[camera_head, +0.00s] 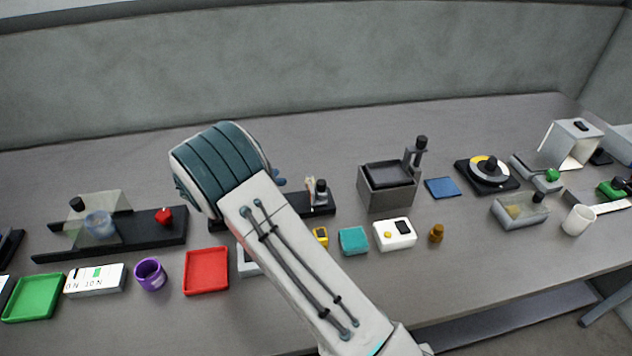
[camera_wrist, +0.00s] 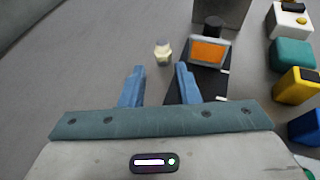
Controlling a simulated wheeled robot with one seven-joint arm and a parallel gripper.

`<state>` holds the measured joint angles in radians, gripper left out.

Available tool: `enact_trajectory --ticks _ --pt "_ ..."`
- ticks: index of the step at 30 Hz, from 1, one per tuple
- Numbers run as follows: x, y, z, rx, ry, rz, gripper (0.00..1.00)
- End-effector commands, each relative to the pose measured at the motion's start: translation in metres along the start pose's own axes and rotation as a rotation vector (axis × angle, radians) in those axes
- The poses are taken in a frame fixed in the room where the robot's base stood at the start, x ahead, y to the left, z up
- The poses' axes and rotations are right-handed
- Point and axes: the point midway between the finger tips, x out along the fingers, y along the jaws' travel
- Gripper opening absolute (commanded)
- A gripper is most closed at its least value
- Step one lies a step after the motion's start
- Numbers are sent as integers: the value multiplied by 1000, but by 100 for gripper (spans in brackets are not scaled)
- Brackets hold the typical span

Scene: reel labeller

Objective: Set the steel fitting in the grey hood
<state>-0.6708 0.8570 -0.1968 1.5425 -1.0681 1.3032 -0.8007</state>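My gripper (camera_wrist: 160,72) is open in the wrist view, its two blue fingers apart with nothing between them. A small pale, shiny piece (camera_wrist: 163,51) stands upright just beyond the fingertips; it may be the steel fitting, but its material is hard to tell. In the head view the same piece (camera_head: 310,184) seems to show beside the black rail. A light grey box-like hood (camera_head: 573,144) with a dark knob on top and an open front stands at the far right of the table. My arm hides most of the gripper in the head view.
The black rail (camera_wrist: 192,92) with an orange-faced block (camera_wrist: 208,52) lies close right of the fingers. A dark grey bin (camera_head: 388,190), black dial (camera_head: 487,174) and white cup (camera_head: 578,220) stand rightward. The table behind my arm is clear.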

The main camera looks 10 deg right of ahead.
Motion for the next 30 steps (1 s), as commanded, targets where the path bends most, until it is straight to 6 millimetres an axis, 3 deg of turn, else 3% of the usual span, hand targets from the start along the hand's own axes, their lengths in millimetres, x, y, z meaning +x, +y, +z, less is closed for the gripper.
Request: enact_trajectory --ticks 3,9,17,25,30 --pt "27 -2 3 1 -1 -9 29" --pt "58 -2 1 1 1 -4 29" --pt "72 -1 0 0 2 -1 29" --pt "112 -3 0 1 1 -5 29" --pt "119 -2 -2 1 3 1 29"
